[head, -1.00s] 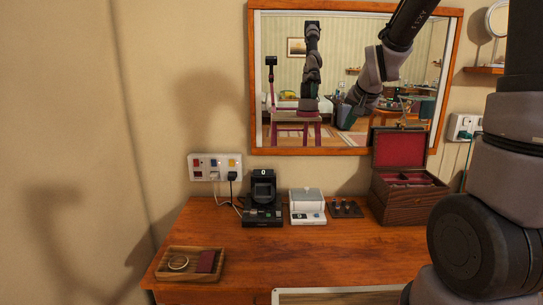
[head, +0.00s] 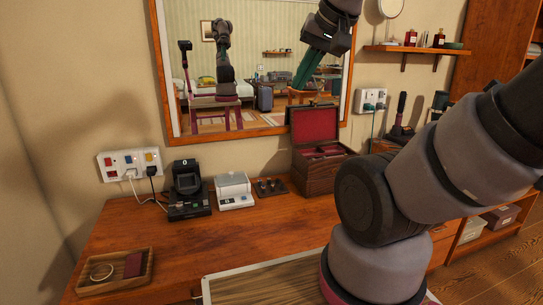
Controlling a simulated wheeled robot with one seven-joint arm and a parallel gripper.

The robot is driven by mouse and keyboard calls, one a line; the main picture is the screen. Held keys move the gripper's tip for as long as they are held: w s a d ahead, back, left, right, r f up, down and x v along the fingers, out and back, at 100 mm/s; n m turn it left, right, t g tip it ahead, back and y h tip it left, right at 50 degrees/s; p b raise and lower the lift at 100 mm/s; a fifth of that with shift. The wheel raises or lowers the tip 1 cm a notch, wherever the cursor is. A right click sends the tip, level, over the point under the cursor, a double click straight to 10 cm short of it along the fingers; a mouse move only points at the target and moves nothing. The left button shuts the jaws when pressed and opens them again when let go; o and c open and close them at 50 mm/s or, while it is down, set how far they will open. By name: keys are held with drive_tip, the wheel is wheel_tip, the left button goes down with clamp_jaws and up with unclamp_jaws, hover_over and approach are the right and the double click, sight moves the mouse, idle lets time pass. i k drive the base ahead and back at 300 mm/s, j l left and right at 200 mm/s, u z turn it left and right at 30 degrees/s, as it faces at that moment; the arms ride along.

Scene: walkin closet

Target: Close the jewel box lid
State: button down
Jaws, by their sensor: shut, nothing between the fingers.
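The jewel box (head: 320,180) is dark wood and stands at the back of the dresser, under the mirror's right side. Its lid (head: 314,124) is up, close to upright, and shows a red lining. Red compartments show inside the box. My gripper (head: 299,84) hangs from the top of the head view, in front of the mirror. Its green fingers point down and to the left, just above the raised lid in the picture. They are together with nothing between them. I cannot tell how far they are from the lid in depth.
Left of the box on the dresser (head: 150,245) are a small dark tray (head: 270,187), a white box (head: 234,190), a black device (head: 188,190) and a wooden tray (head: 115,271). The mirror (head: 250,75) is behind. The dresser's middle is clear.

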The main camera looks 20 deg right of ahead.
sight(314, 124)
drive_tip(key=z, duration=0.8)
drive_tip(key=i+l+u, duration=0.15)
drive_tip(key=u, duration=0.2)
drive_tip(key=i+l+u, duration=0.2)
drive_tip(key=u, duration=0.2)
